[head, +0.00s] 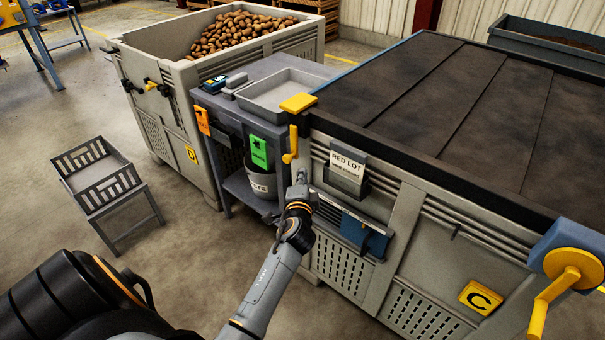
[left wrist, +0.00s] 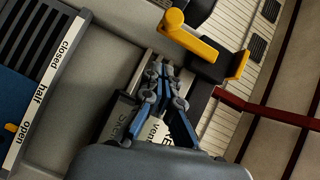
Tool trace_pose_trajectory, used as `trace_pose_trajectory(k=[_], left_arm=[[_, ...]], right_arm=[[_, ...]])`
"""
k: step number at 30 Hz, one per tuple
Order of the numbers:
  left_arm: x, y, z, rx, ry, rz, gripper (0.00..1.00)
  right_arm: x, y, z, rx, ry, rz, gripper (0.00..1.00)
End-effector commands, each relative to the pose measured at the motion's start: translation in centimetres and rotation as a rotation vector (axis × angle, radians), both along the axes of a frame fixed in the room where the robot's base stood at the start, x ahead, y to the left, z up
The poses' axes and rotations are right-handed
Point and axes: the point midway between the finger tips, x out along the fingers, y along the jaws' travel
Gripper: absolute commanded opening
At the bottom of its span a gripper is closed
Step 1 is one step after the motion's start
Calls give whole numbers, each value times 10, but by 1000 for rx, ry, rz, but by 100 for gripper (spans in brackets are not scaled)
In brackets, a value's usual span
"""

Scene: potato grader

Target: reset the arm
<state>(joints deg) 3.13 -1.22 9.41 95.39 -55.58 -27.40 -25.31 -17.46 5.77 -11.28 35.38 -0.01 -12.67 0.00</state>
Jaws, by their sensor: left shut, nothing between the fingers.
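My left gripper (head: 301,180) is shut and empty in front of the crate marked C (head: 405,215). It is just below a yellow lever handle (head: 291,145) at that crate's left corner, and a small gap seems to lie between them. In the left wrist view, the closed fingers (left wrist: 163,72) point up the picture, with the yellow handle (left wrist: 188,40) beyond their tips. The gripper's own body hides the bottom of that view. My right gripper is not in view.
A RED LOT card holder (head: 346,172) and a blue plate (head: 365,236) sit right of my gripper. A scale reading closed, half, open (left wrist: 45,90) shows in the left wrist view. A bucket (head: 262,178) stands on the bench's lower shelf. Open floor lies left, around a grey rack (head: 100,180).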

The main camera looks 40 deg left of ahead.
Motion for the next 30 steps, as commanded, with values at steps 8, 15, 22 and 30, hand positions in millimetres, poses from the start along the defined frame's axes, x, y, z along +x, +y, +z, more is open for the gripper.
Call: trace_pose_trajectory(k=[8, 15, 22, 30], left_arm=[[-39, -24, 2, -3, 1, 1, 0], [-65, -40, 6, -1, 1, 1, 0], [-69, -42, 7, 0, 0, 1, 0], [-67, -70, -69, -138, 99, -72, 0]], right_arm=[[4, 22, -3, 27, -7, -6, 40], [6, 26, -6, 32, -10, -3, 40], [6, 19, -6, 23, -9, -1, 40], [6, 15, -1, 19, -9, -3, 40]])
